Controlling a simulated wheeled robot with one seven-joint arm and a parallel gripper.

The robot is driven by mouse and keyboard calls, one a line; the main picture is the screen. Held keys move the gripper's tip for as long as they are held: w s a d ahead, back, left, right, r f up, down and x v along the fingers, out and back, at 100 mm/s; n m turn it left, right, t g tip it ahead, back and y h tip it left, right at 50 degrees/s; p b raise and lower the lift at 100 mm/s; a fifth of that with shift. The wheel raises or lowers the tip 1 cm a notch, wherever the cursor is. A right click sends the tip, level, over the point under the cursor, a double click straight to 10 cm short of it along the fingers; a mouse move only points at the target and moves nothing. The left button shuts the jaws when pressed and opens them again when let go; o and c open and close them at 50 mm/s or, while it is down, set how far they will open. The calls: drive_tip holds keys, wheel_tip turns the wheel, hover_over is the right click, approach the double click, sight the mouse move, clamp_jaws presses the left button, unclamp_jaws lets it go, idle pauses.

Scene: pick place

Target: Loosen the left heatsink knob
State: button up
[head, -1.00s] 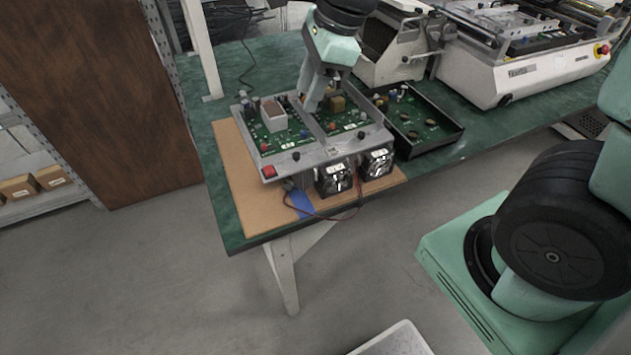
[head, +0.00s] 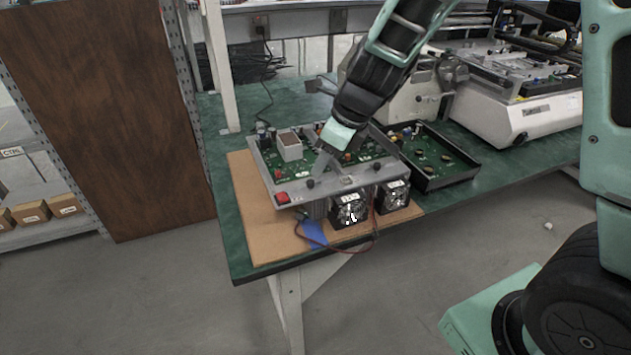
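The metal-framed chassis (head: 345,193) with green circuit boards sits on a brown board on the bench. The left heatsink knob (head: 310,184) is a small dark knob on its front rail, right of a red switch. A second dark knob (head: 377,167) is farther right on the rail. My gripper (head: 321,171) reaches down from the upper right over the boards, its grey fingertip end close behind and above the left knob. Contact cannot be made out. The fingers overlap in this view, so their gap is hidden.
Two black fans (head: 350,210) with a loose red-black wire hang at the chassis front. A pale box-shaped part (head: 289,146) stands on the left board. A black open tray (head: 450,178) lies right of the chassis. White machines (head: 520,118) stand farther right.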

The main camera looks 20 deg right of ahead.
sight(311, 182)
drive_tip(key=b+x, duration=0.1)
drive_tip(key=x, duration=0.4)
drive_tip(key=shift+f, duration=0.2)
